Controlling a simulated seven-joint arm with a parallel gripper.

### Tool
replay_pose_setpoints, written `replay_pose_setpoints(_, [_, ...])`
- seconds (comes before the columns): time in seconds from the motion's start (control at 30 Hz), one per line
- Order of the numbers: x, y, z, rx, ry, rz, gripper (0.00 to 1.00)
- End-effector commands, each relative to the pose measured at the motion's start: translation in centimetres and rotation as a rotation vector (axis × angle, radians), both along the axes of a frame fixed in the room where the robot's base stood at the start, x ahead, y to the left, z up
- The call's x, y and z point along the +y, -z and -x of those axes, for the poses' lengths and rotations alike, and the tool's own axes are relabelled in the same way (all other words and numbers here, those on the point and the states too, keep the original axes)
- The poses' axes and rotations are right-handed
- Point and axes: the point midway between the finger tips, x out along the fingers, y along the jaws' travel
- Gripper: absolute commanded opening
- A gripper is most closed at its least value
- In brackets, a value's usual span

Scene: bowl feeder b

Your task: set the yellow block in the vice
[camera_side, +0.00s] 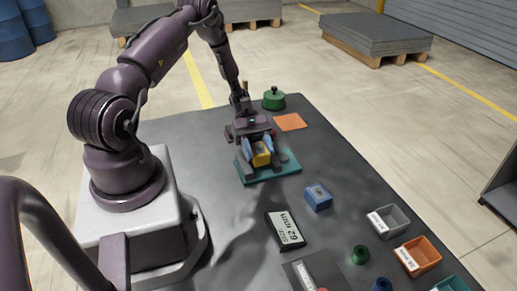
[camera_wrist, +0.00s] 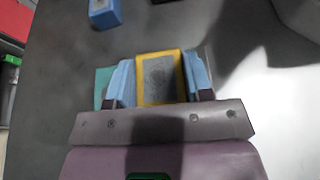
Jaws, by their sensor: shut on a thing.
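The yellow block (camera_side: 261,158) is between the blue fingertips of my gripper (camera_side: 259,152), which is shut on it. In the wrist view the yellow block (camera_wrist: 159,78) shows a yellow rim around a grey face, with a blue finger on each side. Below it in the side view is a flat teal base (camera_side: 262,179) with a grey part at its right, which looks like the vice. A teal edge (camera_wrist: 103,84) also shows beside the left finger in the wrist view. My gripper hides most of the vice, and I cannot tell whether the block touches it.
A blue block (camera_side: 318,197) stands to the right of the teal base. An orange mat (camera_side: 290,122) and a green lidded pot (camera_side: 273,100) are behind. A display (camera_side: 285,230), small cylinders and several bins (camera_side: 418,256) occupy the front right. The dark table's left part is clear.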

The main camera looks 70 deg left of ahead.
Motion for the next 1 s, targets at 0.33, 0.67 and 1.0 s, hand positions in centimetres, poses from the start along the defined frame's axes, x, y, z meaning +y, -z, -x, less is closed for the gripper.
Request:
replay_pose_setpoints(0.33, [-0.02,-0.05,-0.02,0.0,0.0,0.001,0.16])
replay_pose_setpoints(0.67, [-0.02,-0.05,-0.02,0.0,0.0,0.001,0.76])
replay_pose_setpoints(1.0, [0.49,-0.16,-0.03,-0.001,-0.002,-0.002,0.76])
